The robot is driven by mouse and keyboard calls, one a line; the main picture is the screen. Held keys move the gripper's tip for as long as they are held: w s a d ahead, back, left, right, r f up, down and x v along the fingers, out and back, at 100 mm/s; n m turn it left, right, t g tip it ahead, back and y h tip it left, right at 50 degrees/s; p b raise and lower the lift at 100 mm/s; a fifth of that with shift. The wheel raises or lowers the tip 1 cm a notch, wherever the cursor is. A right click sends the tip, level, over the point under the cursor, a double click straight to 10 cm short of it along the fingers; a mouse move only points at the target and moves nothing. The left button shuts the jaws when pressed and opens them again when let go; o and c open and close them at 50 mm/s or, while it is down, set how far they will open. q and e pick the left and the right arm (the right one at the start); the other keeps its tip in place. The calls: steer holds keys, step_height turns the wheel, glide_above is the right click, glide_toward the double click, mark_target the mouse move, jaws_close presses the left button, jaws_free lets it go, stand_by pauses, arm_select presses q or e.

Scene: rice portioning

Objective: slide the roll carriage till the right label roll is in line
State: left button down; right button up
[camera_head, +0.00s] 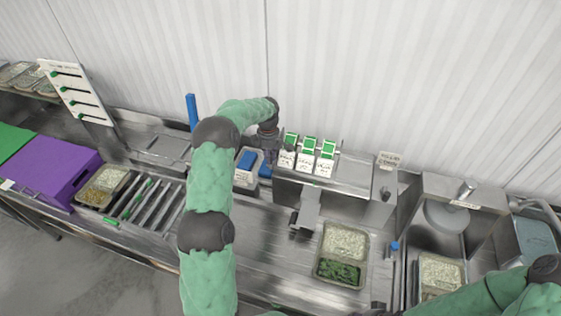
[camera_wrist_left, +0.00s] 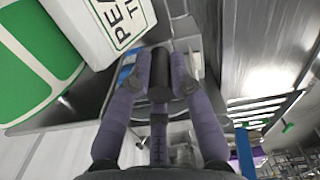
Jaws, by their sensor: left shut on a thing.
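The roll carriage carries three label rolls with green and white faces, a left one (camera_head: 288,150), a middle one (camera_head: 306,153) and a right one (camera_head: 325,157), in a row on a steel housing (camera_head: 350,175). My left gripper (camera_head: 267,140) is at the left end of this row. In the left wrist view my left gripper (camera_wrist_left: 160,75) is shut on a dark round knob (camera_wrist_left: 159,72). A green label roll (camera_wrist_left: 40,50) and a white tag with black letters (camera_wrist_left: 118,22) are close beside it. My right gripper is out of view; only the right arm shows.
A steel chute (camera_head: 307,210) comes down below the rolls. A tray of rice and greens (camera_head: 342,255) stands to its right. A bin with a blue item (camera_head: 247,168) is left of the rolls, and a blue post (camera_head: 192,112) stands behind my left arm.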

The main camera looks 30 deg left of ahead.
arm_select(q)
steer(key=a, duration=0.2)
steer(key=shift+s+a+r, duration=0.1)
steer(key=shift+s+a, duration=0.2)
steer(key=shift+a, duration=0.1)
steer(key=c, duration=1.5)
jaws_free()
steer(key=shift+a, duration=0.1)
steer(key=o, duration=0.4)
steer(key=shift+s+a, duration=0.1)
steer(key=shift+a, duration=0.05)
step_height(320, 180, up, 12)
steer(key=shift+f, duration=0.1)
